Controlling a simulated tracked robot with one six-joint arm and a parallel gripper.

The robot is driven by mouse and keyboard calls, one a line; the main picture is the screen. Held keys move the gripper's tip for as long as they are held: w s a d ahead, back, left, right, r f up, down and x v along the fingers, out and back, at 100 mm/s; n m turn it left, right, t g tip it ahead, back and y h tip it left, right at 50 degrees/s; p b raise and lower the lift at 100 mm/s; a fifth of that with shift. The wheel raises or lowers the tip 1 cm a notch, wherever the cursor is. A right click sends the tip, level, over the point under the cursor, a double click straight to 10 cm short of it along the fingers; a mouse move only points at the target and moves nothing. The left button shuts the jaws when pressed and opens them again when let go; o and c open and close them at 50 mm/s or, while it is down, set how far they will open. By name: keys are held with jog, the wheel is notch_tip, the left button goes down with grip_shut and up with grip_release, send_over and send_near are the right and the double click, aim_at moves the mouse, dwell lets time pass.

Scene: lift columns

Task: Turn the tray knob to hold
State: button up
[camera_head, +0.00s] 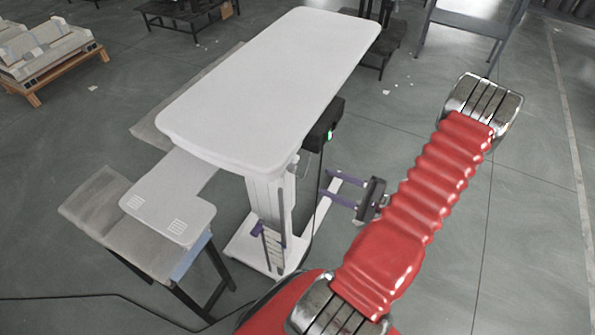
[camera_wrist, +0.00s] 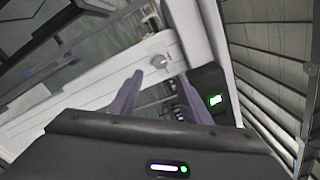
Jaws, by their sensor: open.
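A white lift table has a large rounded top (camera_head: 270,85) on a white column (camera_head: 268,205). A smaller white tray (camera_head: 165,205) sticks out below the top at the left. In the wrist view a small pale grey knob (camera_wrist: 160,62) shows on a white surface, just beyond the fingertips. Its setting cannot be read. My gripper (camera_head: 326,187) is at the right of the column, below the top. Its two purple fingers are apart with nothing between them, and it also shows in the wrist view (camera_wrist: 160,75). The knob is not clearly seen in the head view.
A black box (camera_head: 323,132) with a green light hangs under the top's right edge; it shows close to the right finger in the wrist view (camera_wrist: 211,88). A grey bench (camera_head: 125,225) stands beneath the tray.

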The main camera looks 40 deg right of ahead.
aim_at(295, 169)
jog(key=x, duration=1.1)
jog(key=shift+w, duration=0.15)
